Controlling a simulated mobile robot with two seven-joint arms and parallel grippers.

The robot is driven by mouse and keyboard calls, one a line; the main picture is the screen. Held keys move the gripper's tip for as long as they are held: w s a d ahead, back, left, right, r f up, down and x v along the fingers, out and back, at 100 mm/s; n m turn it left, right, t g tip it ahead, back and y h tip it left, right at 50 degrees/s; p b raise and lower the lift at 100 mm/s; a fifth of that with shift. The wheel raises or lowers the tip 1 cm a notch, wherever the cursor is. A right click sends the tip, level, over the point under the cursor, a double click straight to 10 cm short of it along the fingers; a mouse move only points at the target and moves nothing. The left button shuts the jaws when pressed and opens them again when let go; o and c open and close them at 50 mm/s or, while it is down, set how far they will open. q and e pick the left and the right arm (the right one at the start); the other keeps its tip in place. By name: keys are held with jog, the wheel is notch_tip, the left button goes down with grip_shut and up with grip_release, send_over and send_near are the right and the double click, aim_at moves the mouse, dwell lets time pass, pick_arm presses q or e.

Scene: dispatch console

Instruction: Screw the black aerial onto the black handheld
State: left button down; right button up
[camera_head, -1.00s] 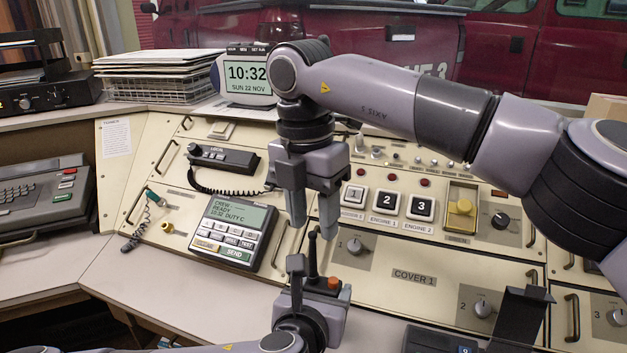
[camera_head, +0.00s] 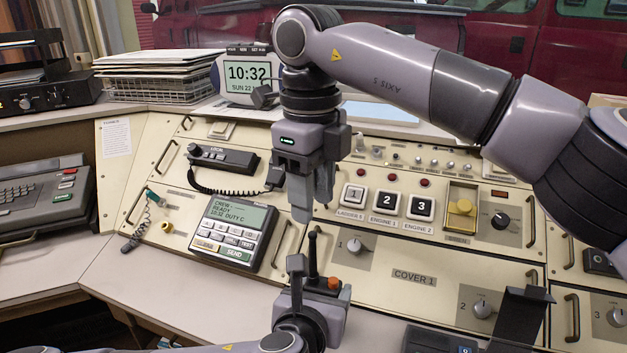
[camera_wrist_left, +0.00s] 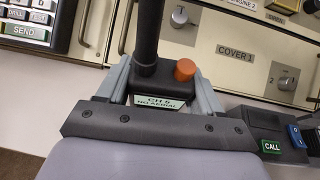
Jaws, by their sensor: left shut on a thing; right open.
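My left gripper (camera_head: 320,286) is shut on the black handheld (camera_wrist_left: 160,82), low at the front of the console. The handheld has an orange knob (camera_wrist_left: 185,70) and a small screen reading "CH 5"; its second line seems to read "NO AERIAL". The black aerial (camera_head: 312,256) stands upright on top of the handheld, left of the knob; it also shows in the left wrist view (camera_wrist_left: 147,30). I cannot tell whether its thread is engaged. My right gripper (camera_head: 312,198) is open and empty, fingers down, just above the aerial's tip and apart from it.
Behind stands the sloped console with a message unit (camera_head: 233,231), a corded handset (camera_head: 222,158), numbered buttons (camera_head: 387,204) and the COVER 1 panel (camera_head: 430,290). A dark holder (camera_head: 520,315) stands at the lower right. The pale desk (camera_head: 190,300) is clear at left.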

aim_at(313, 239)
jog(key=n, duration=0.2)
jog(key=r+n, duration=0.1)
jog(key=n, duration=0.5)
jog(key=shift+r+n, duration=0.3)
jog(key=shift+n, duration=0.1)
notch_tip(313, 239, down, 12)
jog(key=shift+w+f, duration=0.1)
jog(key=shift+w, duration=0.05)
jog(key=shift+c, duration=0.3)
grip_shut()
